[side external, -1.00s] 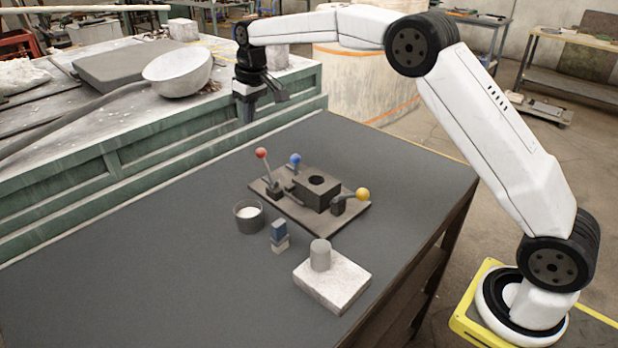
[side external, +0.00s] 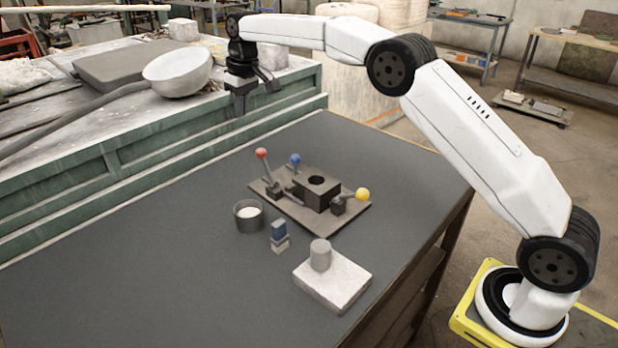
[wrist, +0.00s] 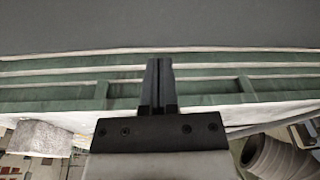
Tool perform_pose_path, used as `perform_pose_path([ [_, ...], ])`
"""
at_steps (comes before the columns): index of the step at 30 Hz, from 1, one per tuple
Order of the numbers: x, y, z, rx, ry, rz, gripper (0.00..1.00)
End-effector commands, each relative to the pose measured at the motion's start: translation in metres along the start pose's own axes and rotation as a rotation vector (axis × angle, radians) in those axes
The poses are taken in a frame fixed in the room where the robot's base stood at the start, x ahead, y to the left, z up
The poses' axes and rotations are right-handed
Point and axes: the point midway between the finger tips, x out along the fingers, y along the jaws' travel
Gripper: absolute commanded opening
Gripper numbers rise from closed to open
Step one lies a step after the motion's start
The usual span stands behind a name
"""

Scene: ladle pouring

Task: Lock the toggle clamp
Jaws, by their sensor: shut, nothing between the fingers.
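The clamp fixture is a dark flat plate (side external: 330,222) on the grey table, bearing a dark block (side external: 317,193) with a round hole on top. A lever with a red ball (side external: 261,153) stands up at its left and a lever with a blue ball (side external: 295,158) stands behind. A lever with a yellow ball (side external: 362,194) lies low to the right. Which lever is the toggle clamp's, I cannot tell. My gripper (side external: 240,108) is shut and empty, well above and behind the fixture, near the green bench. In the wrist view its fingers (wrist: 158,65) are together, with no clamp in sight.
A dark cup (side external: 249,218) with pale contents, a small blue-and-white block (side external: 279,236) and a pale slab (side external: 332,281) with a grey cylinder stand in front of the fixture. The green bench (side external: 130,165) with a white bowl (side external: 178,72) borders the table behind. The table's left front is clear.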

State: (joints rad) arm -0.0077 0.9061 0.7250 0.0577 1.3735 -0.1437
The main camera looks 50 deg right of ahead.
Motion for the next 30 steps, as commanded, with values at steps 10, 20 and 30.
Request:
perform_pose_path([
  [10,0.025,0.000,0.001,0.000,-0.003,0.000,0.00],
  [20,0.073,0.000,0.001,0.000,-0.004,-0.001,0.00],
  [30,0.097,0.000,0.005,0.000,0.000,0.000,0.00],
])
